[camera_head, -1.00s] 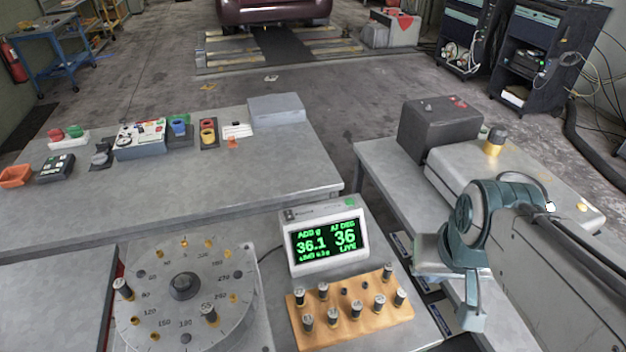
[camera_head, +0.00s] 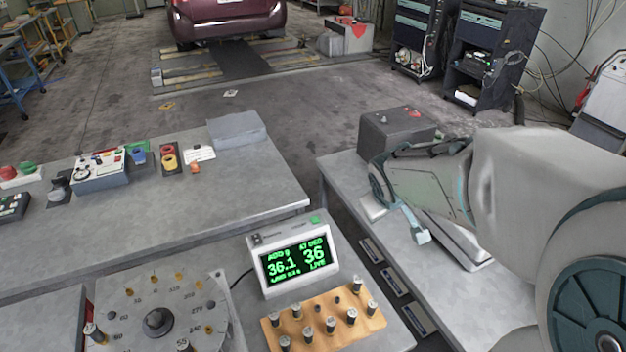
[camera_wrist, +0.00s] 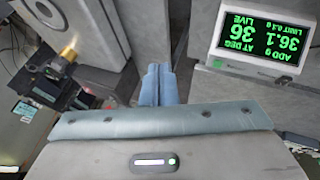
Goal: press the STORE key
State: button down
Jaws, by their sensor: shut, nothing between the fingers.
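The white display unit (camera_head: 258,275) stands on the bench behind the wooden peg block, its green screen reading 36.1 and 36 with LIVE. A small green key (camera_head: 315,219) sits on its top right edge; I cannot read a label there, so I cannot tell whether it is the STORE key. My gripper (camera_head: 418,236) is right of the unit and apart from it, over the gap and side bench. Its blue-grey fingers (camera_wrist: 158,86) are shut and empty in the wrist view, where the display unit (camera_wrist: 225,62) appears upside down at upper right.
A wooden block (camera_head: 290,338) with several dark pegs stands before the display. A round degree dial (camera_head: 130,318) lies left of it. A dark grey box (camera_head: 385,140) stands on the side bench. The bench (camera_head: 200,222) behind the display has clear room at its front.

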jog(key=w+a+f+n+t+y+p, duration=0.1)
jog(key=w+a+n, duration=0.15)
jog(key=w, duration=0.25)
jog(key=w+a+f+n+y+p, duration=0.1)
jog(key=w+a+n+p, duration=0.15)
jog(key=w, duration=0.25)
jog(key=n+y+p, duration=0.1)
jog(key=n+y, duration=0.4)
jog(key=n, duration=0.1)
send_over(318, 222)
notch_tip(318, 222, down, 5)
jog(key=shift+f+m, duration=0.1)
jog(key=shift+m, duration=0.2)
notch_tip(318, 222, down, 9)
jog(key=b, duration=0.8)
dwell(0.4)
jog(key=shift+f+b, duration=0.3)
jog(key=shift+b, duration=0.15)
